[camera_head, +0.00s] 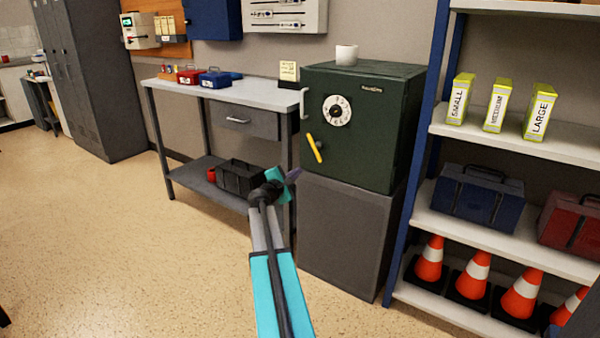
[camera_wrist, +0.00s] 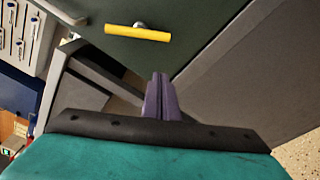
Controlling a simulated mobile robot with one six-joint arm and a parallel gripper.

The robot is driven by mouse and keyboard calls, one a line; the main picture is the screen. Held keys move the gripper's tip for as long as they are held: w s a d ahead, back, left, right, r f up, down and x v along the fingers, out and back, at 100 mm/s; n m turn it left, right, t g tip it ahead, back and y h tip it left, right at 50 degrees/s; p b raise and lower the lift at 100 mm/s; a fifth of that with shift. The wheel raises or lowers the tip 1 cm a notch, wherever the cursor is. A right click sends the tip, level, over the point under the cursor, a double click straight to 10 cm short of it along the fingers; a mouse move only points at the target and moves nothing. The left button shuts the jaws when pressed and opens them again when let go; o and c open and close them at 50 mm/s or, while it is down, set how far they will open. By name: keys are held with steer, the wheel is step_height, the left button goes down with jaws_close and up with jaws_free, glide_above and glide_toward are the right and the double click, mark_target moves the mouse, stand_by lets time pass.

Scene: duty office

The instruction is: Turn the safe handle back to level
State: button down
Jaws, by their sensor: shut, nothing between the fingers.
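The dark green safe (camera_head: 380,135) stands on a grey cabinet. Its yellow handle (camera_head: 315,148) is tilted steeply on the door, upper end to the left and lower end to the right. In the wrist view the yellow handle (camera_wrist: 137,33) lies across the top of the picture, on its hub. My gripper (camera_head: 294,174) is below and a little left of the handle, apart from it. In the wrist view my purple fingers (camera_wrist: 159,82) are together and empty, pointing toward the door's lower edge. How far the fingertips are from the door is hard to tell.
A white dial (camera_head: 337,109) sits above the handle, and a pale pull bar (camera_head: 304,103) is at the door's left edge. A workbench (camera_head: 235,93) stands left of the safe, a shelf rack (camera_head: 475,217) right.

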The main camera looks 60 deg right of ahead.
steer(key=shift+w+d+f+b, duration=0.1)
steer(key=shift+w+d+b, duration=0.15)
steer(key=shift+d, duration=1.3)
steer(key=shift+w+d+f+b, duration=0.15)
steer(key=shift+d+b, duration=0.15)
steer(key=shift+d, duration=1.3)
steer(key=shift+w+d+f+b, duration=0.1)
steer(key=shift+w+d+b, duration=0.15)
steer(key=shift+d, duration=1.3)
steer(key=shift+s+a+r+b, duration=0.25)
steer(key=shift+s+r, duration=0.3)
steer(key=shift+s, duration=0.35)
steer(key=shift+s+a+r+b, duration=0.1)
steer(key=shift+s+a+r, duration=0.1)
steer(key=shift+s+r, duration=0.5)
steer(key=shift+s+f, duration=0.2)
steer(key=shift+w+a+r+p, duration=0.1)
steer(key=shift+p, duration=0.25)
